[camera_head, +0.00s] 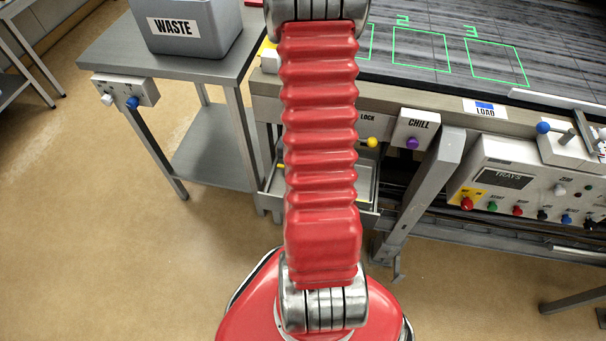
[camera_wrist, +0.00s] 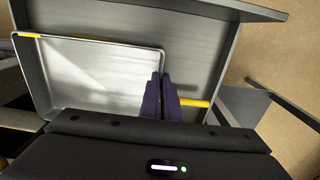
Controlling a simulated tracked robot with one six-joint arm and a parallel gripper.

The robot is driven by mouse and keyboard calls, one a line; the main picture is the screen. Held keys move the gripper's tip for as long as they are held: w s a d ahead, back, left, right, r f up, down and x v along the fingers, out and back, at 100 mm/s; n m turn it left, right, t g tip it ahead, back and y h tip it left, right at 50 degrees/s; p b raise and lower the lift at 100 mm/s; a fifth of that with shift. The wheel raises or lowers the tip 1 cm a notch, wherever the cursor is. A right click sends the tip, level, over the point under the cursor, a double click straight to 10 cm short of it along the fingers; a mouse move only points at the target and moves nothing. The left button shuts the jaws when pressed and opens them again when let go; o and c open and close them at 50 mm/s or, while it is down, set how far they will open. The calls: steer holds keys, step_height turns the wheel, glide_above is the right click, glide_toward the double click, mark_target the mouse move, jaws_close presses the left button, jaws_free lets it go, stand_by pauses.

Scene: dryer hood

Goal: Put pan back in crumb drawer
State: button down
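The pan (camera_wrist: 90,75) is a shallow, light metal tray on the left in the wrist view. It lies over the larger grey crumb drawer (camera_wrist: 205,50), and its upper left corner overlaps the drawer's left wall. I cannot tell whether it rests on the drawer floor or is held above it. My gripper (camera_wrist: 161,78) has purple fingers close together on either side of the pan's right rim, apparently shut on it. In the head view the drawer (camera_head: 367,212) shows beneath the machine's front edge, partly hidden behind my arm, with a pale pan surface (camera_head: 363,182) inside.
A grey WASTE bin (camera_head: 190,28) stands on a metal side table (camera_head: 110,50) at left. The LOCK and CHILL boxes (camera_head: 417,128) and a machine leg (camera_head: 425,200) are right of the drawer. A yellow bar (camera_wrist: 195,102) shows beside my fingers. Floor at left is clear.

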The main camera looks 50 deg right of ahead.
steer(key=shift+w+f, duration=0.1)
steer(key=c, duration=2)
jaws_free()
step_height(320, 180, up, 12)
steer(key=shift+a, duration=0.1)
